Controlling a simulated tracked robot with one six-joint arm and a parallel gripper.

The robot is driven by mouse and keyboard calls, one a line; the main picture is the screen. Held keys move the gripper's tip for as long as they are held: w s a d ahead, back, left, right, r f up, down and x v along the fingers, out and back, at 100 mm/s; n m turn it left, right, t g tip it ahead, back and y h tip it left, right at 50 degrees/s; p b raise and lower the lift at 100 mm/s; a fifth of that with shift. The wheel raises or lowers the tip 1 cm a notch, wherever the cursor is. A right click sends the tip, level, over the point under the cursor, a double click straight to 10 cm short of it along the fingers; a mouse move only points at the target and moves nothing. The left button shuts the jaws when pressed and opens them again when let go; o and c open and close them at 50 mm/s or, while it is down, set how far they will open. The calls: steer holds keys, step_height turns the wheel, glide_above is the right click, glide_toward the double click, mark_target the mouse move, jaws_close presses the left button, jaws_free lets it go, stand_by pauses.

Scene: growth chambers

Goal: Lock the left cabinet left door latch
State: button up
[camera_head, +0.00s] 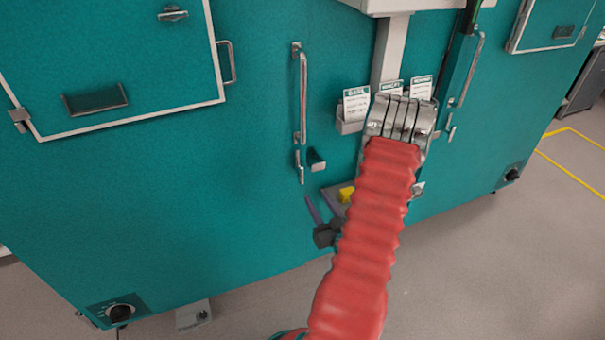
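The left cabinet's left door is a large teal panel (180,190) with a long vertical handle (301,95). Just below the handle is a small metal latch (299,166), standing about vertical. A small catch (316,160) sits to its right, and the latch does not appear to lie across it. My gripper (322,200) is low in front of the cabinet, below and slightly right of the latch. Two dark purple finger-like parts show apart, with teal between them. I see nothing between them. My red arm hides part of the gripper.
Card holders with labels (355,106) are fixed between the doors, behind my arm. Another door handle (472,70) is at the right. A hatch with its own handle (229,62) is at upper left. Grey floor (500,260) is clear at lower right.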

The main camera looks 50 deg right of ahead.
mark_target(303, 175)
steer(key=shift+w, duration=0.15)
steer(key=x, duration=1.3)
steer(key=shift+w+d, duration=0.15)
steer(key=shift+w, duration=0.05)
steer(key=shift+c, duration=0.3)
jaws_close()
